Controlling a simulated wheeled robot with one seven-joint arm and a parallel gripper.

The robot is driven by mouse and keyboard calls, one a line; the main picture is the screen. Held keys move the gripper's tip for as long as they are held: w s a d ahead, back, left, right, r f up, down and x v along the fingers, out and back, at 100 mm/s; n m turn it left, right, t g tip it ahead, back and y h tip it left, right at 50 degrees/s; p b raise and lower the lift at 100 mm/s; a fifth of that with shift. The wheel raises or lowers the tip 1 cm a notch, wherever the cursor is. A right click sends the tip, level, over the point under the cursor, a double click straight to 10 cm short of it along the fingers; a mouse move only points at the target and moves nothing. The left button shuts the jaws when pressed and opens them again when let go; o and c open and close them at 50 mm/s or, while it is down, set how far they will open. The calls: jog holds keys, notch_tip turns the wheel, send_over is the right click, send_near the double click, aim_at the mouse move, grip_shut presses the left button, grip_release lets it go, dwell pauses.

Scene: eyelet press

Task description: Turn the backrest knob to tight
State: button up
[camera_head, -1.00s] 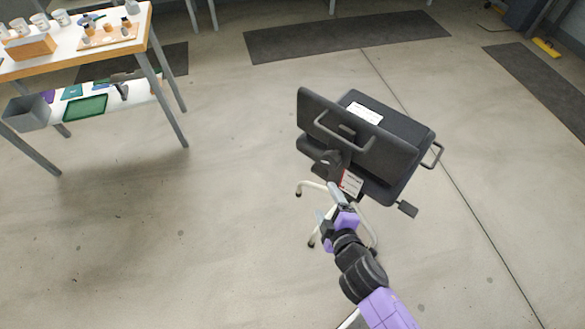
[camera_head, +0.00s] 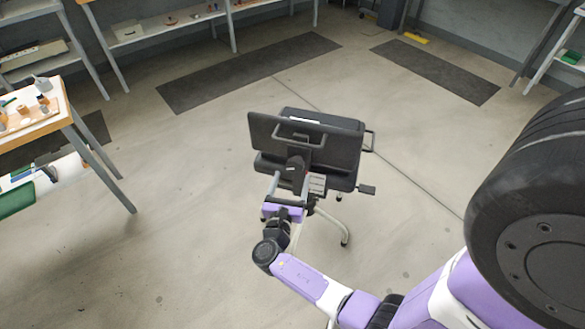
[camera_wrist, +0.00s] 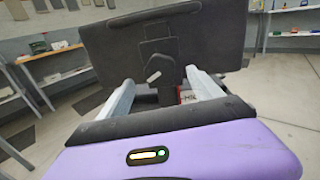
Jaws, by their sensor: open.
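The chair's black backrest (camera_head: 262,137) stands upright, its rear side facing me; it also fills the upper middle of the wrist view (camera_wrist: 105,50). The dark backrest knob (camera_head: 296,163) sits low behind it, with a small pale mark showing in the wrist view (camera_wrist: 154,77). I cannot read the knob's setting. My gripper (camera_head: 289,181) is open just behind the chair. In the wrist view its two pale fingers (camera_wrist: 160,84) stand left and right of the knob area. I cannot tell whether they touch it. The knob's lower part is hidden by the gripper.
A white label with red print (camera_head: 317,184) hangs right of the knob. The seat (camera_head: 342,181) and a lever paddle (camera_head: 367,189) lie beyond. A worktable (camera_head: 45,125) stands at left and a dark mat (camera_head: 250,72) lies behind. The floor around the chair is clear.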

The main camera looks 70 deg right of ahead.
aim_at(295, 168)
jog(key=d, duration=0.5)
jog(key=shift+w+d, duration=0.4)
jog(key=shift+c, duration=0.2)
jog(key=c, duration=1.3)
